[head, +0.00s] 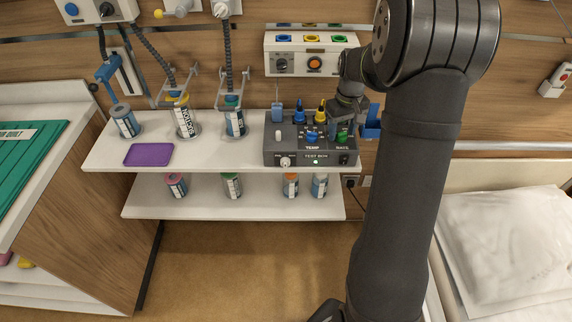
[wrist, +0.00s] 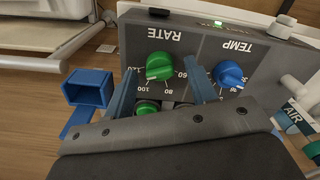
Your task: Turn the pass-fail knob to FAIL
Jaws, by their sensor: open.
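The grey test box (head: 272,150) stands on the upper white shelf. A small white knob (head: 286,161) sits low on the left of its front face; the lettering beside it is too small to read fully. In the wrist view, a white knob (wrist: 283,26) shows at the top right, on the front edge of the box. My gripper (head: 342,122) is over the right part of the box, well right of the white knob. In the wrist view, my gripper's blue fingers (wrist: 161,78) are apart, with the green RATE knob (wrist: 160,66) showing between them.
The blue TEMP knob (wrist: 228,74) and a white lever (head: 278,136) are on the box top. Blue and yellow plugs (head: 320,112) stand behind. A blue holder (wrist: 88,90) is beside the box. Jars (head: 235,123) and a purple mat (head: 149,154) are to the left.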

